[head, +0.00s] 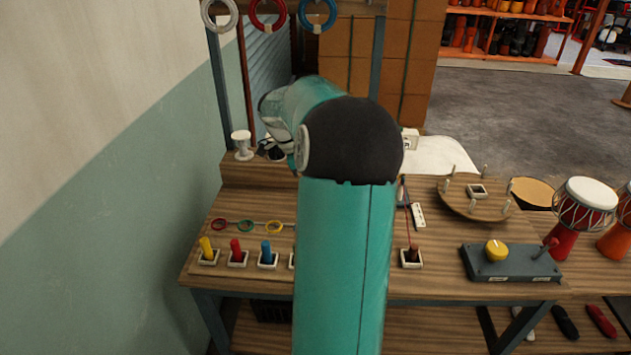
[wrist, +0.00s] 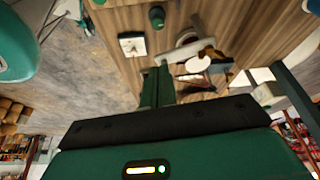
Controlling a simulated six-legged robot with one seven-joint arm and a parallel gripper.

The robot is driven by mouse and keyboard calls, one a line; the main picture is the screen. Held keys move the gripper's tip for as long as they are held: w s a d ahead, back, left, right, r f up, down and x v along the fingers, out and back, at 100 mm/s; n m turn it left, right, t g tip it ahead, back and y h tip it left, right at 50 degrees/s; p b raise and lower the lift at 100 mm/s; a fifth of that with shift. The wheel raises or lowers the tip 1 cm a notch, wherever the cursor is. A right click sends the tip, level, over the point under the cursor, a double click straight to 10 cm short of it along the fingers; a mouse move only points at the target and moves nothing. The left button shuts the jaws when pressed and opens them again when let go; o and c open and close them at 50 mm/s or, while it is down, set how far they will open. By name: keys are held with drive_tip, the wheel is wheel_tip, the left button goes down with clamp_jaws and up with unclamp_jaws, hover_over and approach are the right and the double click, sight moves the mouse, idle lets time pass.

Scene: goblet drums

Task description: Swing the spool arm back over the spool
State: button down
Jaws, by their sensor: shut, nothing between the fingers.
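A white spool (head: 241,143) stands upright on the raised back-left shelf of the bench in the head view. I cannot make out the spool arm there; my own arm covers the area right of the spool. In the wrist view my gripper (wrist: 157,74) is shut and empty, its green fingers together above the wooden bench. Just right of the fingertips are a grey bar (wrist: 180,52), possibly the spool arm, and a whitish round piece (wrist: 197,65), possibly the spool. I cannot tell whether the fingers touch the bar.
Yellow, red and blue pegs (head: 236,252) stand along the bench front. A round wooden board with pins (head: 460,205) and a grey box with a yellow knob (head: 497,252) are at right. Coloured rings (head: 267,12) hang above. A wall is close on the left.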

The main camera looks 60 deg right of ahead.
drive_tip(key=s+d+f, duration=0.4)
drive_tip(key=s+f, duration=0.1)
drive_tip(key=f, duration=0.2)
drive_tip(key=shift+s+f, duration=0.2)
drive_tip(key=shift+s, duration=0.1)
drive_tip(key=shift+s+n, duration=0.1)
drive_tip(key=shift+n, duration=0.2)
